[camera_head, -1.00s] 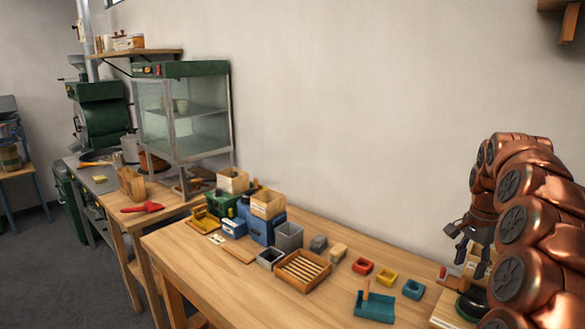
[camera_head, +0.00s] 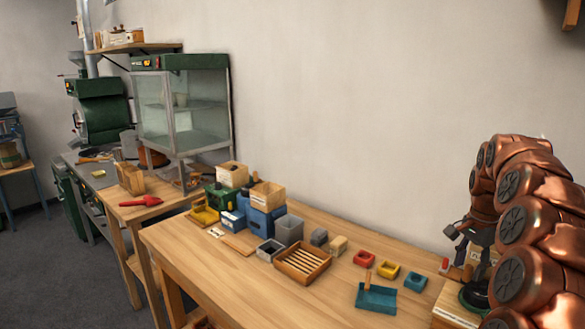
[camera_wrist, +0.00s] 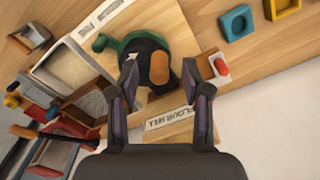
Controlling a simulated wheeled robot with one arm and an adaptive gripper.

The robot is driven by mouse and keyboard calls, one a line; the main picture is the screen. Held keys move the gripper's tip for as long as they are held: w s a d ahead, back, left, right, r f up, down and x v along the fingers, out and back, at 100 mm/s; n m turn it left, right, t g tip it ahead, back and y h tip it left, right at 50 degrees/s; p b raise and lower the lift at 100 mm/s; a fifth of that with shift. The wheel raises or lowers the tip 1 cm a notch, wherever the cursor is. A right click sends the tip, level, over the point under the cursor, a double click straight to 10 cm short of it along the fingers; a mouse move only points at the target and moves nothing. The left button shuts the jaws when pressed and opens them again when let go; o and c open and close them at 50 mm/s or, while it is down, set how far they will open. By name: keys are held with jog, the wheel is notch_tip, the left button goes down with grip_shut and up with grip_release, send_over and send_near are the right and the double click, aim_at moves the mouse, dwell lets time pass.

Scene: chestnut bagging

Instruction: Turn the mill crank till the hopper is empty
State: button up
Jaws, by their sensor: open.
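The mill shows in the wrist view as a green round body (camera_wrist: 108,44) with a dark disc (camera_wrist: 140,52) bearing a white arrow. A tan oval knob (camera_wrist: 190,72), apparently the crank handle, sits at the disc's edge. A sign reading FLOUR MILL (camera_wrist: 170,120) lies beside it. My gripper (camera_wrist: 168,82) is open, with its fingers on either side of the knob in the picture; contact cannot be told. In the head view my gripper (camera_head: 470,245) hangs above the dark green mill (camera_head: 474,297) at the right. I cannot make out the hopper's contents.
A red-topped block (camera_wrist: 220,68) is close on the right. Red, yellow and teal (camera_head: 414,281) ring-like blocks and a teal tray (camera_head: 376,300) lie left of the mill in the head view.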

jog(key=shift+f, duration=0.1)
jog(key=shift+f+b, duration=0.7)
jog(key=shift+f, duration=0.2)
jog(key=c, duration=0.8)
jog(key=o, duration=0.8)
